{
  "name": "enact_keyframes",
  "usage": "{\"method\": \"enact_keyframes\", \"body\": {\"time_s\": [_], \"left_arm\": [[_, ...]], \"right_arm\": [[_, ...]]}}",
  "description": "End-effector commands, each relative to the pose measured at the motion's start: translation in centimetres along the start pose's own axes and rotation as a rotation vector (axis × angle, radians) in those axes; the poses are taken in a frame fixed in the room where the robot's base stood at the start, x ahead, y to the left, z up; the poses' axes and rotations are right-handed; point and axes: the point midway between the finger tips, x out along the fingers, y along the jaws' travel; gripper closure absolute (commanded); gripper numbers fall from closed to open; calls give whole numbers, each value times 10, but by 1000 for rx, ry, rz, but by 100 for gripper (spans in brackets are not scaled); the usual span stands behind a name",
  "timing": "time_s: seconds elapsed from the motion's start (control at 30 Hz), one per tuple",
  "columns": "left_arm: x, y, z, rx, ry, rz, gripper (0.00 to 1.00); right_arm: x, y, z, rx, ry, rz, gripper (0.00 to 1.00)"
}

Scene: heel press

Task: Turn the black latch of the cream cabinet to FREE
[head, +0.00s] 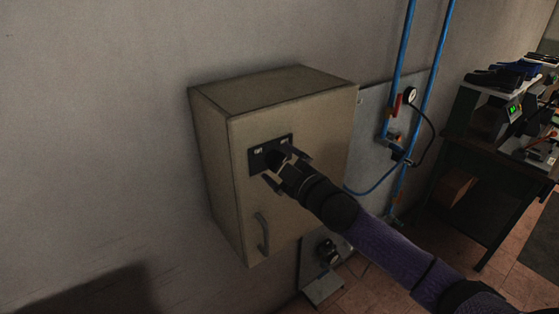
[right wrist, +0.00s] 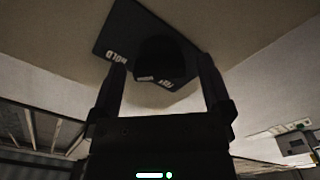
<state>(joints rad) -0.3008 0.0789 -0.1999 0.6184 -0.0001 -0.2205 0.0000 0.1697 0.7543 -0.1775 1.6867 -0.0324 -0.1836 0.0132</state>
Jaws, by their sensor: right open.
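The cream cabinet (head: 225,190) hangs on the wall, its door shut. A dark label plate (head: 257,160) with white lettering is on the upper part of the door. In the right wrist view the plate (right wrist: 118,40) carries a word that looks like HOLD at left and other lettering, partly hidden, at right. The black latch (right wrist: 161,60) is a dark rounded knob on the plate. Contact cannot be told. My left gripper is not in view.
A vertical handle (head: 262,233) is low on the door. Right of the cabinet, a grey wall panel (head: 372,125) carries blue pipes (head: 405,45), a gauge (head: 410,95) and a hose. A bench (head: 500,150) with equipment stands farther right. The wall left of the cabinet is bare.

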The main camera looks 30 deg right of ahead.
Motion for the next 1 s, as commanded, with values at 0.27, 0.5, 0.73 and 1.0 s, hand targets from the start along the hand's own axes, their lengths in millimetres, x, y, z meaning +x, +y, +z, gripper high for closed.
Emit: {"method": "enact_keyframes", "body": {"time_s": [0.27,0.5,0.73,1.0], "left_arm": [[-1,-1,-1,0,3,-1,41],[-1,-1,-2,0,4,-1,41],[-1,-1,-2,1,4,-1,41],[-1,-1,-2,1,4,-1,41]], "right_arm": [[6,0,0,0,0,-1,0],[5,0,0,0,0,-1,36],[5,0,0,0,0,-1,85],[5,-1,0,-22,-1,-2,91]]}}
